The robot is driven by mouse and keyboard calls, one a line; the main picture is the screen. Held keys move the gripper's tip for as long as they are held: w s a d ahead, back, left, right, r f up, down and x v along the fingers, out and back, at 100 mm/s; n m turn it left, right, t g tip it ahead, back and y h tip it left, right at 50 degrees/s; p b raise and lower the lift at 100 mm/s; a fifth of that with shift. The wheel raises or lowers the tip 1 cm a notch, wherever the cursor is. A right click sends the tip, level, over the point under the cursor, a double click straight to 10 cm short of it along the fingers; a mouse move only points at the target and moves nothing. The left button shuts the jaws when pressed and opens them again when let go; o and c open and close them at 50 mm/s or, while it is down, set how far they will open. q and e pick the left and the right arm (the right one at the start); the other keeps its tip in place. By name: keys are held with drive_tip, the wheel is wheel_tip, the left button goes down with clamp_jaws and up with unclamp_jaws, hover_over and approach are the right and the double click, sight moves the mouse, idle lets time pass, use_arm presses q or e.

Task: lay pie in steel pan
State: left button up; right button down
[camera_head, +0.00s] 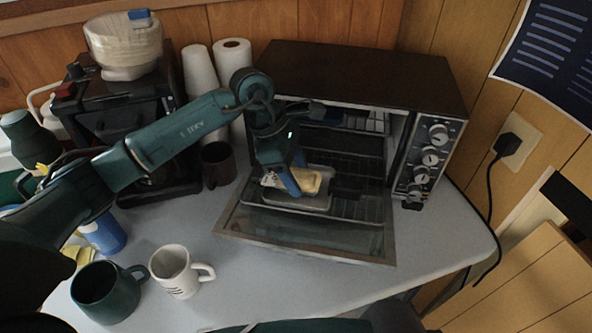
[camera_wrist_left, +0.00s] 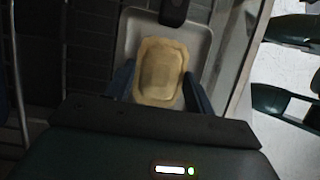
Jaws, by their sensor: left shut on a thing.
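The pie (camera_head: 308,181) is a small pale-crusted rectangle, held by my left gripper (camera_head: 286,181) at the mouth of the toaster oven. In the left wrist view the pie (camera_wrist_left: 162,72) sits between the two fingers of my left gripper (camera_wrist_left: 162,88), over the steel pan (camera_wrist_left: 198,40). The steel pan (camera_head: 311,203) lies on the oven rack, and its dark handle (camera_head: 346,188) points right in the head view. Whether the pie touches the pan's floor I cannot tell. My right gripper is not clearly in view.
The toaster oven (camera_head: 350,70) stands with its glass door (camera_head: 305,235) folded down over the counter. A white mug (camera_head: 178,271) and a green mug (camera_head: 105,292) stand at the front left. A dark mug (camera_head: 218,164) and a coffee maker (camera_head: 125,130) are left of the oven. The counter right of the door is clear.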

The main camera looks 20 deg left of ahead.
sight(274, 176)
use_arm(q)
drive_tip(key=o, duration=1)
drive_tip(key=shift+o, duration=0.2)
drive_tip(key=v, duration=1.2)
drive_tip(key=shift+r, duration=0.1)
